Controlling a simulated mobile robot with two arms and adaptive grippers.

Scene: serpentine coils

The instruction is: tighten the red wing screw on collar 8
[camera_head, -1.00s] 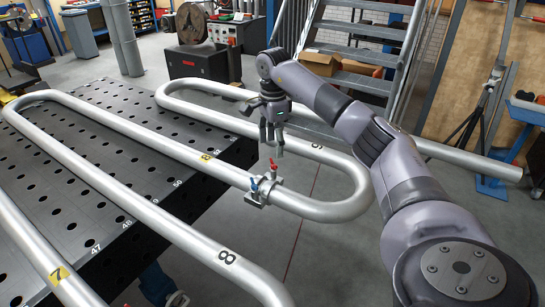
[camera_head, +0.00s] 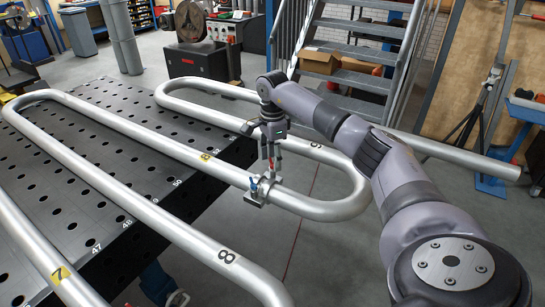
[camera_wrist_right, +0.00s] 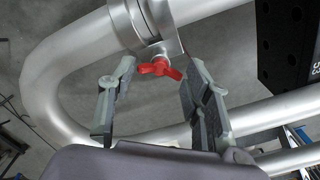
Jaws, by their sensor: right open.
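The red wing screw (camera_wrist_right: 160,68) sits on a metal collar (camera_wrist_right: 158,28) clamped around a silver pipe in the right wrist view. In the head view the collar (camera_head: 262,190) is on the middle coil, with a blue wing screw (camera_head: 254,187) at its left side. The red screw (camera_head: 271,165) is partly hidden there by my right gripper (camera_head: 272,163). My right gripper (camera_wrist_right: 160,98) is open, its two fingers on either side of the red screw and slightly short of it, with a gap visible on both sides. My left gripper is not in view.
Silver serpentine pipes (camera_head: 150,215) run over a black perforated table (camera_head: 95,235). Metal stairs (camera_head: 350,65) and a cardboard box (camera_head: 320,62) stand behind my right arm.

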